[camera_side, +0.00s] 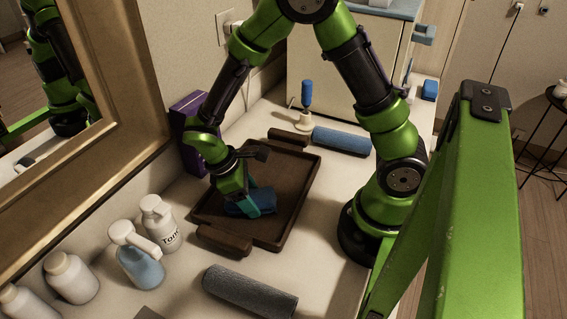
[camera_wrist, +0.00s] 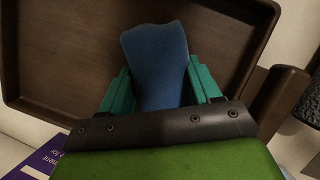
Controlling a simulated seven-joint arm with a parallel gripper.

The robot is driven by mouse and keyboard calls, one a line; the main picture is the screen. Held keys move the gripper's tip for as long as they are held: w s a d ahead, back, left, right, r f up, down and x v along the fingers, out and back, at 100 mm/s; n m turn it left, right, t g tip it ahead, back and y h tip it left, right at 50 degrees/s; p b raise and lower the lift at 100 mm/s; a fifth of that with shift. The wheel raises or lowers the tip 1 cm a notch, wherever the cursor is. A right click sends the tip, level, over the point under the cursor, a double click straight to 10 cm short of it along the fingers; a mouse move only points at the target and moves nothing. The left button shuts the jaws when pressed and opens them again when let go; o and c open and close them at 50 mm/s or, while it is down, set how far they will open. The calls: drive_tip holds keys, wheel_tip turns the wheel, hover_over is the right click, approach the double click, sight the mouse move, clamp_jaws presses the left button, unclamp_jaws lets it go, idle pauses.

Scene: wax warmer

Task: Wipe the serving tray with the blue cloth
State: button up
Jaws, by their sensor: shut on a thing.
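The dark brown serving tray (camera_side: 293,180) lies on the white counter. It fills the upper part of the wrist view (camera_wrist: 62,60), with its raised rim showing. My gripper (camera_side: 262,203) is down inside the tray, towards its near end. Its teal fingers (camera_wrist: 158,92) are shut on the blue cloth (camera_side: 237,209). In the wrist view the cloth (camera_wrist: 155,55) is bunched between the fingers and sticks out past them. The cloth appears to lie on or just above the tray floor; I cannot tell if it touches.
Pump bottles (camera_side: 137,258) and other bottles stand left of the tray. A purple box (camera_side: 190,128) is at the tray's far left. A grey rolled towel (camera_side: 250,290) lies in front, a blue rolled towel (camera_side: 342,141) behind. A mirror frame (camera_side: 120,120) borders the left.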

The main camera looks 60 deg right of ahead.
drive_tip(key=shift+s+a, duration=0.1)
drive_tip(key=shift+a, duration=0.85)
drive_tip(key=shift+r, duration=0.15)
drive_tip(key=shift+r, duration=3.4)
drive_tip(key=s+d, duration=0.1)
drive_tip(key=d, duration=0.2)
drive_tip(key=s+d, duration=0.1)
drive_tip(key=shift+s+d+f, duration=0.1)
drive_tip(key=shift+s+d, duration=0.15)
drive_tip(key=shift+s, duration=0.1)
